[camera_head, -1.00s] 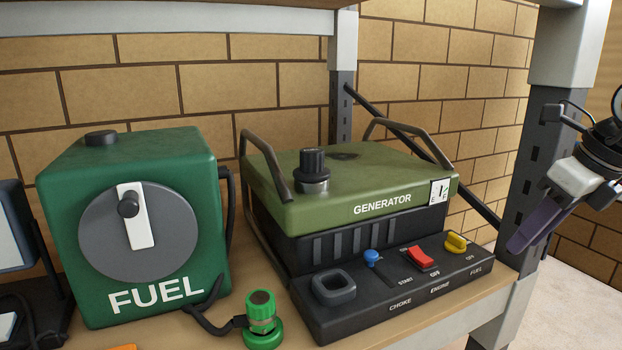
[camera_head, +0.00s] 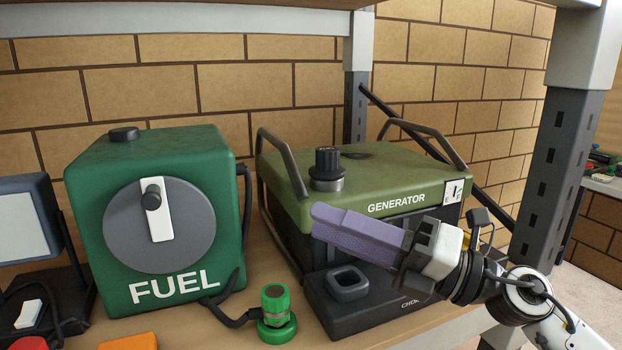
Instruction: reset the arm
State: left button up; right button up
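My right gripper (camera_head: 322,222) reaches in from the lower right, with its purple fingers pointing left in front of the generator (camera_head: 345,180). The fingers overlap in this side view, so I cannot tell whether they are open or shut. I see nothing held in them. I cannot tell whether the gripper touches the generator. My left gripper is not in view.
A green fuel box (camera_head: 220,180) with a grey dial stands left of the generator. A green hose fitting (camera_head: 277,312) stands in front, between them. A grey shelf post (camera_head: 548,170) rises right of the generator. A lamp-like panel (camera_head: 25,220) stands at far left.

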jog(key=w+d+f+m+t+h, duration=0.2)
jog(key=d+f+m+t+h, duration=0.35)
jog(key=m, duration=0.65)
jog(key=w+d+f+m+t+h, duration=0.1)
jog(key=d+f+m+t+h, duration=0.2)
jog(key=d+m+t+h, duration=0.7)
notch_tip(320, 180, down, 10)
jog(key=s+d+m+g+h, duration=0.1)
jog(key=s+m+g+h, duration=0.2)
jog(key=m+g, duration=0.4)
jog(key=s+d+f+m+g+h, duration=0.1)
jog(key=s+d+f+m+g, duration=0.15)
jog(key=s+f, duration=0.3)
jog(key=s+d+f+m+g, duration=0.1)
jog(key=s+f+m+g, duration=0.2)
jog(key=f, duration=0.4)
jog(key=s+a+f+m+g, duration=0.1)
jog(key=s+f+g, duration=0.3)
jog(key=s, duration=0.5)
jog(key=s+f+g, duration=0.3)
jog(key=s+f, duration=0.2)
jog(key=s, duration=0.3)
jog(key=w+a+f+t+y, duration=0.1)
jog(key=a+f+t, duration=0.1)
jog(key=f, duration=0.4)
jog(key=w+a+f+t+y, duration=0.2)
jog(key=a+f+t, duration=0.1)
jog(key=f, duration=0.3)
jog(key=shift+a+f, duration=0.15)
jog(key=shift+f, duration=0.15)
